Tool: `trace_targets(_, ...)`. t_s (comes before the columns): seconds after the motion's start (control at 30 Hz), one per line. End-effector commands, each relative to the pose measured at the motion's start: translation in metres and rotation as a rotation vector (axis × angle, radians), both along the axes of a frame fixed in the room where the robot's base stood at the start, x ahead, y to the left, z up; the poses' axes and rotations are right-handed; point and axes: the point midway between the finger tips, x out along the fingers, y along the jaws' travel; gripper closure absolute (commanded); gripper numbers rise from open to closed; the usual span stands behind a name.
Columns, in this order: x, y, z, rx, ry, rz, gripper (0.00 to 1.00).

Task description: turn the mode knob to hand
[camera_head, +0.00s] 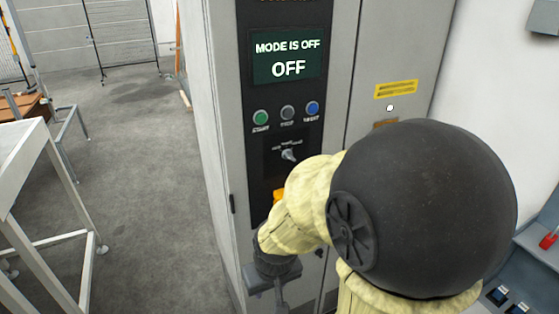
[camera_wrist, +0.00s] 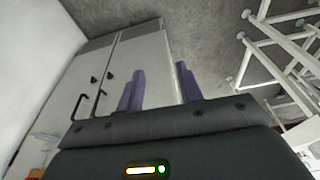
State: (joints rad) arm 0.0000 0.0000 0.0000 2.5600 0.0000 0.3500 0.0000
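The mode knob (camera_head: 288,155) is a small grey selector on a dark plate of the grey control cabinet. Its tiny labels are too small to read surely. The screen (camera_head: 287,56) above it reads "MODE IS OFF" and "OFF". My gripper (camera_head: 272,283) is low in front of the cabinet, below the knob and apart from it, partly hidden by my arm. In the wrist view my gripper (camera_wrist: 158,72) shows two purple fingers spread apart with nothing between them. The knob is not visible in the wrist view.
A green button (camera_head: 261,118), a grey button (camera_head: 287,113) and a blue button (camera_head: 312,108) sit just above the knob. My arm covers the panel's lower part. A white metal frame (camera_head: 50,160) stands left, with clear floor (camera_head: 150,190) between. Cabinet doors (camera_wrist: 110,75) show in the wrist view.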

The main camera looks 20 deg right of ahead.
Motion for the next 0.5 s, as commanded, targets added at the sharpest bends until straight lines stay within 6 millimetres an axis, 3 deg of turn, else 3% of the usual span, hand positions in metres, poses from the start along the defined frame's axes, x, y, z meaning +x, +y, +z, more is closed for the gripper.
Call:
trace_targets(0.2,0.0,0.0,0.0,0.0,0.0,0.0,0.64)
trace_targets(0.27,0.0,0.0,0.0,-0.001,-0.002,0.0,0.52)
trace_targets(0.33,0.003,-0.003,0.0,-0.006,-0.015,0.002,0.49)
trace_targets(0.5,0.027,-0.03,0.0,-0.058,-0.133,0.032,0.49)
